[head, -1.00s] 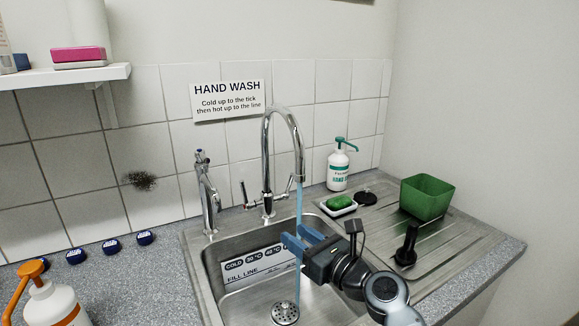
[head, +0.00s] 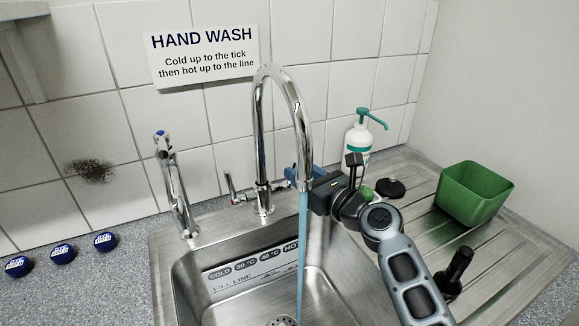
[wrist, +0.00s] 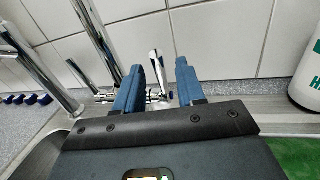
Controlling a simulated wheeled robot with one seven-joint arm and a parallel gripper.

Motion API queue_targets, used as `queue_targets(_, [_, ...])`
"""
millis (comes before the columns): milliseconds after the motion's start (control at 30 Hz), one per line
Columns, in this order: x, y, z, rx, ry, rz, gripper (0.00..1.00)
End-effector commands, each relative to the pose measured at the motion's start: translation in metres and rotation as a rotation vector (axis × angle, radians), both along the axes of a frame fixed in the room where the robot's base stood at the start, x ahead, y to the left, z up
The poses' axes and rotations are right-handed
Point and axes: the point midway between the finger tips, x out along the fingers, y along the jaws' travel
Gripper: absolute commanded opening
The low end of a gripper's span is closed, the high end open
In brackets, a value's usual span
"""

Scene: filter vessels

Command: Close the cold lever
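The chrome mixer tap (head: 264,130) has a tall gooseneck spout, and a stream of water (head: 302,240) runs from it into the sink. One lever (head: 230,186) stands up on the tap's left side. In the wrist view an upright chrome lever (wrist: 156,68) with a small blue mark near its base shows beyond and between my fingers; I take it as the cold lever. In the head view it is hidden by my gripper and the spout. My gripper (head: 293,172) is open and empty, its blue fingers (wrist: 129,92) pointing at the lever. Contact cannot be told.
A separate chrome tap (head: 172,185) stands left of the mixer. The steel sink (head: 185,275) holds a fill-line label. Right are a soap bottle (head: 358,134), a black plug (head: 390,187), a green tub (head: 474,193) and a black bottle (head: 455,272). Blue caps (head: 63,253) lie left.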

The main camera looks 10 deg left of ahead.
Motion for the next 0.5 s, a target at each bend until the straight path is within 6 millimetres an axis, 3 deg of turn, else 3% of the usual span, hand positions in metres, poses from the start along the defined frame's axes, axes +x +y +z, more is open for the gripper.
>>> queue_targets(233, [0.024,0.026,-0.003,-0.001,-0.002,0.002,0.39])
queue_targets(500, [0.033,0.035,-0.001,0.001,0.001,0.0,0.39])
